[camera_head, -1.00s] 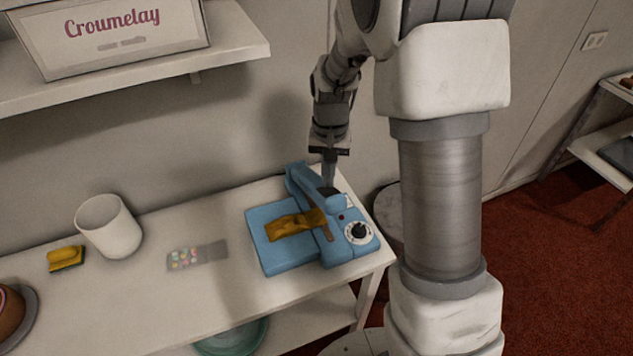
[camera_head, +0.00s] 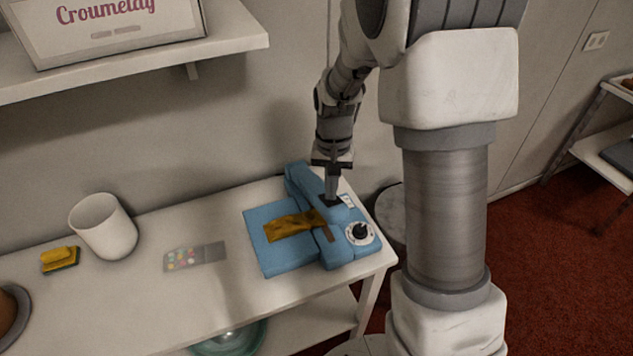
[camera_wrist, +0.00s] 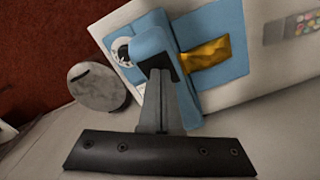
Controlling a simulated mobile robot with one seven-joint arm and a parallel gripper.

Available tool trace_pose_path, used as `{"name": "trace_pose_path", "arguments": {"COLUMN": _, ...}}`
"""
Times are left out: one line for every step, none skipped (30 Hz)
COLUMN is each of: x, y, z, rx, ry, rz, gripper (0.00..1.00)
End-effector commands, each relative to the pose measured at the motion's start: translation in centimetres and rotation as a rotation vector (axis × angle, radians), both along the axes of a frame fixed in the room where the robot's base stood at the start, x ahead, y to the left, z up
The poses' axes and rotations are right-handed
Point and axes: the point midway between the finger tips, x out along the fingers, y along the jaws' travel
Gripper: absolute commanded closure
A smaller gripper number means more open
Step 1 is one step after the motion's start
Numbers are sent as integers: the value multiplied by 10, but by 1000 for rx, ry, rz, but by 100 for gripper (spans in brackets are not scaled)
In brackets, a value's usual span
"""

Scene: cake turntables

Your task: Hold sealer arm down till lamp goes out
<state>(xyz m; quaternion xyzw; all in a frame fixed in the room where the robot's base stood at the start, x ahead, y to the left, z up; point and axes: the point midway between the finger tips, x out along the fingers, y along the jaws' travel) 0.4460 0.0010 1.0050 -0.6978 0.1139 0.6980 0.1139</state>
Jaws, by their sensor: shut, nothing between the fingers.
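The blue sealer (camera_head: 292,258) stands at the right end of the white table. Its blue arm (camera_head: 301,180) lies across a brown-gold packet (camera_head: 290,225). My gripper (camera_head: 330,198) is shut and empty, pointing down, with its fingertips at the black pad on the arm's front end. In the wrist view my fingertips (camera_wrist: 158,85) meet the black pad (camera_wrist: 160,62), apparently touching it. A dial (camera_head: 360,232) sits on the sealer's front right. I can make out no lit lamp on the sealer now; whether it is out or hidden I cannot tell.
A shelf (camera_head: 140,58) with a sign hangs above. The table's right edge is close to the sealer.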

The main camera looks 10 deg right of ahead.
Motion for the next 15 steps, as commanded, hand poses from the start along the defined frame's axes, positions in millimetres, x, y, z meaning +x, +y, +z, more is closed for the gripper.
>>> {"name": "trace_pose_path", "arguments": {"x": 0, "y": 0, "z": 0, "rx": 0, "ry": 0, "rz": 0, "gripper": 100}}
{"name": "trace_pose_path", "arguments": {"x": 0, "y": 0, "z": 0, "rx": 0, "ry": 0, "rz": 0, "gripper": 100}}
{"name": "trace_pose_path", "arguments": {"x": 0, "y": 0, "z": 0, "rx": 0, "ry": 0, "rz": 0, "gripper": 100}}
{"name": "trace_pose_path", "arguments": {"x": 0, "y": 0, "z": 0, "rx": 0, "ry": 0, "rz": 0, "gripper": 100}}
{"name": "trace_pose_path", "arguments": {"x": 0, "y": 0, "z": 0, "rx": 0, "ry": 0, "rz": 0, "gripper": 100}}
{"name": "trace_pose_path", "arguments": {"x": 0, "y": 0, "z": -1, "rx": 0, "ry": 0, "rz": 0, "gripper": 100}}
{"name": "trace_pose_path", "arguments": {"x": -1, "y": 0, "z": -2, "rx": 0, "ry": 0, "rz": 0, "gripper": 100}}
{"name": "trace_pose_path", "arguments": {"x": -1, "y": 0, "z": -3, "rx": 0, "ry": 0, "rz": 0, "gripper": 100}}
{"name": "trace_pose_path", "arguments": {"x": -1, "y": 0, "z": -5, "rx": 0, "ry": 0, "rz": 0, "gripper": 100}}
{"name": "trace_pose_path", "arguments": {"x": -2, "y": 0, "z": -6, "rx": 0, "ry": 0, "rz": 0, "gripper": 100}}
{"name": "trace_pose_path", "arguments": {"x": -2, "y": -1, "z": -8, "rx": 0, "ry": 0, "rz": 0, "gripper": 100}}
{"name": "trace_pose_path", "arguments": {"x": -3, "y": -1, "z": -10, "rx": 0, "ry": -1, "rz": 0, "gripper": 100}}
{"name": "trace_pose_path", "arguments": {"x": -3, "y": -1, "z": -11, "rx": 0, "ry": -1, "rz": 0, "gripper": 100}}
{"name": "trace_pose_path", "arguments": {"x": -4, "y": -1, "z": -13, "rx": 0, "ry": -1, "rz": 0, "gripper": 100}}
{"name": "trace_pose_path", "arguments": {"x": -5, "y": -1, "z": -15, "rx": 0, "ry": -1, "rz": 0, "gripper": 100}}
